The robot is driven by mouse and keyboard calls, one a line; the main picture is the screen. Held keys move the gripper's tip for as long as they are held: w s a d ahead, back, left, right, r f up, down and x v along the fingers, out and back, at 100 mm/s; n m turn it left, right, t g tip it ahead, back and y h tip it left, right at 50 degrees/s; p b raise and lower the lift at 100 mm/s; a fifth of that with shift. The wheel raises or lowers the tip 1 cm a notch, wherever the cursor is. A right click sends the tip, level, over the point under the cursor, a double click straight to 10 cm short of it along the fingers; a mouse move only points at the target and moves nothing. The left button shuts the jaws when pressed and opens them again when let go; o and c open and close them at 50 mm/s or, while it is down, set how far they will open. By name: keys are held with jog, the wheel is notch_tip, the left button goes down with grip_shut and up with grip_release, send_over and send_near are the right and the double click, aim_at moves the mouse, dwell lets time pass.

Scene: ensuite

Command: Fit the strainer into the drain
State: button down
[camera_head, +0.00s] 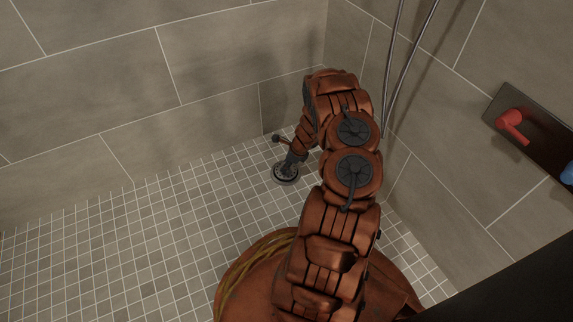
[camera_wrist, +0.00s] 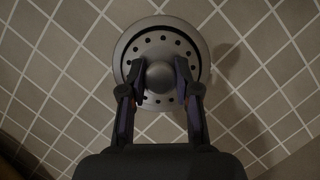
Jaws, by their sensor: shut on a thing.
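The strainer (camera_wrist: 158,48) is a round grey metal disc with a ring of holes and a round knob at its centre. My gripper (camera_wrist: 160,75) is shut on the knob, one finger on each side. The round metal rim of the drain (camera_wrist: 204,53) shows around the strainer in the wrist view. A dark crescent gap lies between disc and rim along the top. I cannot tell whether the disc is seated or just above the opening. In the head view my gripper (camera_head: 292,161) points down at the drain (camera_head: 285,176); the strainer is mostly hidden there.
The shower floor (camera_head: 130,240) has small square tiles and is clear to the left. Tiled walls (camera_head: 200,60) meet in a corner close behind the drain. A shower hose (camera_head: 408,55) hangs at the right wall, near a mixer plate with a red handle (camera_head: 513,125).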

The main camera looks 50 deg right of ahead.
jog(key=shift+f, duration=0.35)
jog(key=c, duration=0.7)
grip_release()
jog(key=shift+c, duration=0.2)
jog(key=shift+r, duration=0.1)
jog(key=v, duration=1.1)
jog(key=shift+s+r, duration=0.2)
jog(key=shift+r, duration=0.1)
jog(key=shift+d+r, duration=0.1)
